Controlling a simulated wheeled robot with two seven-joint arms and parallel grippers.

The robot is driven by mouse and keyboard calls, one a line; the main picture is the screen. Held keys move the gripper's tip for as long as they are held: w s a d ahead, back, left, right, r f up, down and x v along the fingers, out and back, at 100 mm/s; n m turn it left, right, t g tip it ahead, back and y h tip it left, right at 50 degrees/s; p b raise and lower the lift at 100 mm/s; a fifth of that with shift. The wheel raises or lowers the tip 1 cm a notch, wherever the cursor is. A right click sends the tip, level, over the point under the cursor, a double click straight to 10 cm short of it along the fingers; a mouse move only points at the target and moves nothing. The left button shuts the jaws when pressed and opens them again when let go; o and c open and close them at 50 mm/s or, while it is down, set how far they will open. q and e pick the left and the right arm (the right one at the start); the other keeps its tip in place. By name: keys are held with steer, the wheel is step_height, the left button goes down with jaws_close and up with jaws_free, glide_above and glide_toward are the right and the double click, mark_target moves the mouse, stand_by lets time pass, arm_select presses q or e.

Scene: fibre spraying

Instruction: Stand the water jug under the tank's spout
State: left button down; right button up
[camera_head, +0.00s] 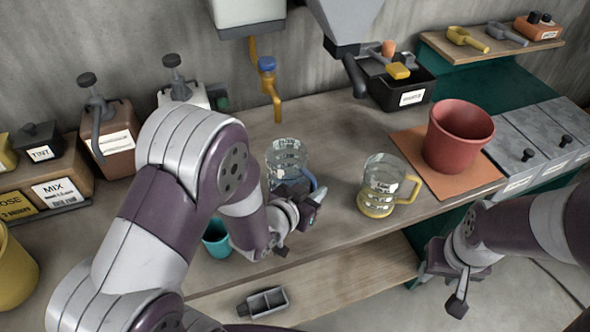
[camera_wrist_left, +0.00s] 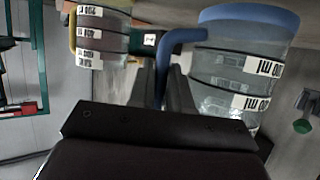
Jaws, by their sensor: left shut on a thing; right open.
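A clear measuring jug with a blue handle (camera_head: 287,158) is at the middle of the counter, below and slightly right of the yellow spout with the blue tap (camera_head: 275,100). That spout comes from the white tank (camera_head: 247,12). My left gripper (camera_head: 303,207) is shut on the blue handle; the jug (camera_wrist_left: 235,75) and its handle between the fingers (camera_wrist_left: 163,80) show in the left wrist view. The jug looks upright; its base is hidden in the head view, so I cannot tell if it touches the counter. My right gripper (camera_head: 443,288) is open and empty, off the counter's front edge.
A second jug with a yellow handle (camera_head: 378,188) stands to the right. Beyond are a red pot (camera_head: 458,137) on an orange mat (camera_head: 421,165) and a black bin (camera_head: 400,92). A grey hopper (camera_head: 350,20) hangs above. A teal cup (camera_head: 216,240) is near my left arm.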

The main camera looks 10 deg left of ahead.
arm_select(q)
steer(key=w+a, duration=0.1)
steer(key=w, duration=0.1)
steer(key=w+a, duration=0.1)
steer(key=w, duration=0.2)
steer(key=w+a+p, duration=0.1)
steer(key=w+a, duration=0.1)
steer(key=shift+w, duration=0.2)
step_height(320, 180, down, 3)
steer(key=shift+a+f, duration=0.15)
steer(key=shift+f, duration=0.05)
steer(key=shift+w+f, duration=0.15)
steer(key=c, duration=1.5)
jaws_free()
steer(key=shift+f, duration=0.1)
steer(key=o, duration=0.4)
steer(key=shift+o, duration=0.2)
